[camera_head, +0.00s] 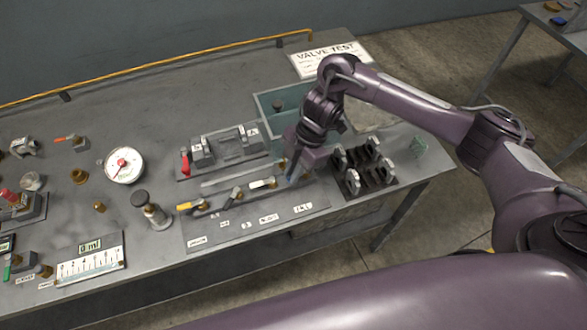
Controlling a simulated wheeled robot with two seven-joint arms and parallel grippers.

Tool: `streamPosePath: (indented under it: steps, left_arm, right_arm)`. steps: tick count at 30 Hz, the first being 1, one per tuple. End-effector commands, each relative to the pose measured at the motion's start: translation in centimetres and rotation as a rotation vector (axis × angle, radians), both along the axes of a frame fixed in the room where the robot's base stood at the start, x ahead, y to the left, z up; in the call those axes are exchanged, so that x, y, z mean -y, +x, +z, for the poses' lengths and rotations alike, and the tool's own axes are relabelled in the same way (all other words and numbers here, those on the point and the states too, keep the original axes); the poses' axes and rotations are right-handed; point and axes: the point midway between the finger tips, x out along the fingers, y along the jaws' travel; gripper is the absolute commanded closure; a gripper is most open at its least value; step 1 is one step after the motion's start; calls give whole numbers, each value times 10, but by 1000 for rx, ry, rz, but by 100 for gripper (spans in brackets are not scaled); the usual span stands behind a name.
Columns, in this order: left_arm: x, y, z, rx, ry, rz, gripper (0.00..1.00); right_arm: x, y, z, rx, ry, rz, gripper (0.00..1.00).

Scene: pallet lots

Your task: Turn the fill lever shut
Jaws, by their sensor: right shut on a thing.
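My right gripper (292,172) points down at the right end of a grey valve panel (240,229) on the bench. It is shut on a lever there, which looks like the fill lever; the fingers hide most of it, so its angle cannot be told. A small label (303,207), seemingly reading FILL, lies in front of it. A white-handled lever (262,183) and a yellow-tipped lever (185,206) sit further left on the same panel. My left gripper is not in view.
A black rack with pale clips (362,181) stands close right of the gripper. Behind are a teal bin (263,106) and a grey fixture with a red handle (185,163). A round gauge (124,165) and a 0 ml readout (90,247) are left.

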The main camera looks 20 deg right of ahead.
Motion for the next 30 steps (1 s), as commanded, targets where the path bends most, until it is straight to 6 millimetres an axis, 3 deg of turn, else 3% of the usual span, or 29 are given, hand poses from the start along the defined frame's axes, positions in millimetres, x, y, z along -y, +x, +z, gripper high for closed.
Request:
streamPosePath:
  steps: [10, 21, 22, 26, 30]
  left_arm:
    - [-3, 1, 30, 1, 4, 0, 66]
    - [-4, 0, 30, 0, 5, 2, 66]
    - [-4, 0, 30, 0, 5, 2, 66]
    - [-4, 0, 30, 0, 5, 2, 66]
    - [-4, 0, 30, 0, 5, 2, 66]
  right_arm:
    - [-2, 9, 5, -1, 0, -241, 100]
    - [-2, 12, 1, 2, 2, -291, 100]
    - [-2, 13, 1, 2, 2, -291, 84]
    - [-2, 12, 1, 2, 0, -290, 67]
    - [-2, 12, 1, 2, 0, -290, 66]
